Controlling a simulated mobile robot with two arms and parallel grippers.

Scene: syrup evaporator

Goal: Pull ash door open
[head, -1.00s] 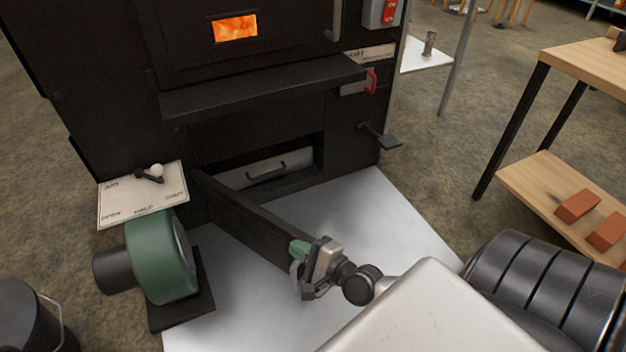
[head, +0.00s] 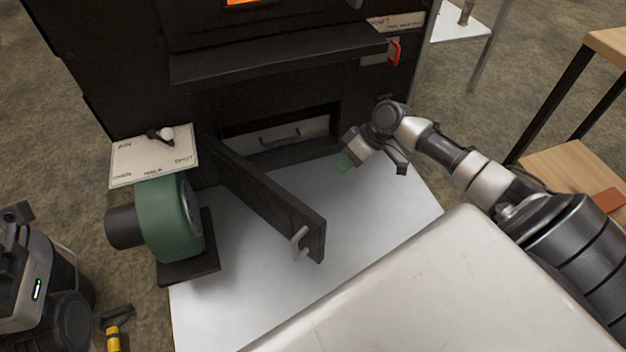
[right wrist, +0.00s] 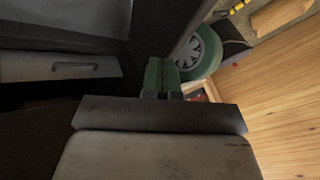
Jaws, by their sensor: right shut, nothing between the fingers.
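The black ash door (head: 265,190) stands swung wide open, sticking out from the stove's dark lower opening toward me. Its pale bar handle (head: 300,243) is near the free end, with nothing holding it. Behind the opening is a grey ash drawer (head: 285,138) with a dark handle; the drawer also shows in the right wrist view (right wrist: 60,67). My right gripper (head: 346,162) is shut and empty, to the right of the door and in front of the opening's right side. Its green fingers (right wrist: 163,76) are together in the right wrist view.
A green blower (head: 168,220) stands left of the door, below a white air-setting plate (head: 150,158). A dark shelf (head: 280,55) juts out above the opening. A yellow-and-black tool (head: 113,332) is at lower left. A wooden rack (head: 575,170) stands at right.

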